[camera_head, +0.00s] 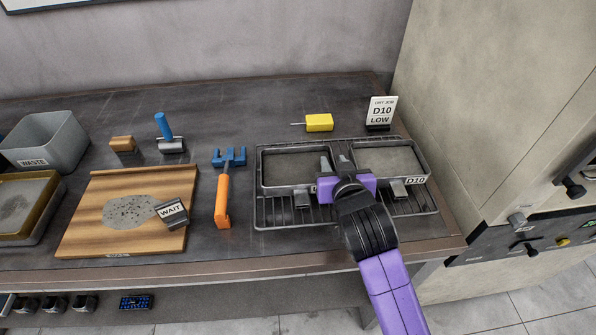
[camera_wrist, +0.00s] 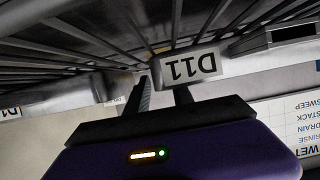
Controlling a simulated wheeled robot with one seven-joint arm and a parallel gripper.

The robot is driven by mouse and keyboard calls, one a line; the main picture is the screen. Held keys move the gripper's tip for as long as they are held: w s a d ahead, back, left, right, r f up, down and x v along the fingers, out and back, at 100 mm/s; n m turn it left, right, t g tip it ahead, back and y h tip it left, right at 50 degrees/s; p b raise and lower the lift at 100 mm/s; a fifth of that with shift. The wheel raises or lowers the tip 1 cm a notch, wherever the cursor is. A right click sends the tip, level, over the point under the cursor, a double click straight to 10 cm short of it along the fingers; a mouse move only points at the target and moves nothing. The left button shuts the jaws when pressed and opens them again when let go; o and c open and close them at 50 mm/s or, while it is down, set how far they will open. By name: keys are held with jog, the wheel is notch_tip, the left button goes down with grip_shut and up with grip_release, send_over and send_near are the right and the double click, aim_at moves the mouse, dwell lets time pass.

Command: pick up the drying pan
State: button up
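Two grey rectangular pans sit side by side on a black wire rack (camera_head: 270,220) in the head view. The left pan (camera_head: 290,165) has a grey tab at its front; the right pan (camera_head: 385,158) has a similar tab and a D10 label (camera_head: 415,181). My gripper (camera_head: 333,163) is over the rack between the pans, with its fingers apart. In the wrist view my gripper (camera_wrist: 163,95) also shows its fingers apart, with nothing visibly held between them. A D11 tag (camera_wrist: 190,65) is upside down just beyond the fingertips. My gripper hides the pans' inner front corners.
A sign (camera_head: 381,111) reading D10 LOW stands behind the rack. A yellow block (camera_head: 319,122) lies behind it. An orange-handled tool (camera_head: 223,195) with a blue fork lies left of the rack. A wooden board (camera_head: 90,220) and a waste bin (camera_head: 45,140) are farther left. A cabinet wall stands right.

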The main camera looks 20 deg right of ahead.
grip_shut()
dwell(1.4)
